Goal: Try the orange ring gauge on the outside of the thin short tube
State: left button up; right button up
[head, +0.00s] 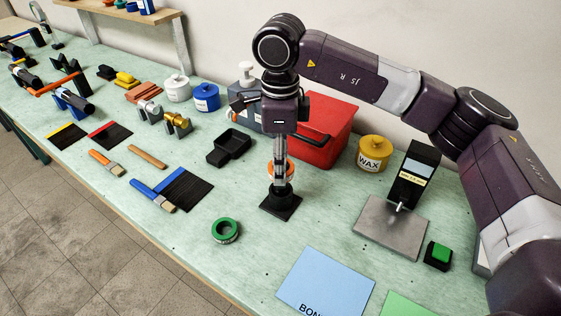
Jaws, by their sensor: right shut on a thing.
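The orange ring gauge (290,169) is held between the fingers of my right gripper (280,162), which points straight down. Directly below is a short dark upright piece (282,188) on a black square base (281,206). It may be the thin short tube, but I cannot tell it from its stand. The ring is at or just above its top; whether it is around it or only over it I cannot tell, because the fingers hide part of both. My left gripper is out of view.
A green ring (226,231) lies in front, left of the base. A black tray (229,147) is behind left, a red toolbox (322,130) behind right. A grey plate (391,227) and wax pot (373,154) are right. Tubes on supports (72,99) are far left.

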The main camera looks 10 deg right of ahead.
jog(key=shift+f, duration=0.1)
dwell(0.3)
jog(key=shift+f+b, duration=0.35)
jog(key=shift+b, duration=0.15)
jog(key=shift+f+b, duration=0.25)
jog(key=shift+b, duration=0.1)
jog(key=shift+r, duration=0.1)
dwell(0.7)
jog(key=shift+r+p, duration=2.15)
jog(key=shift+r, duration=1.55)
jog(key=shift+f, duration=0.1)
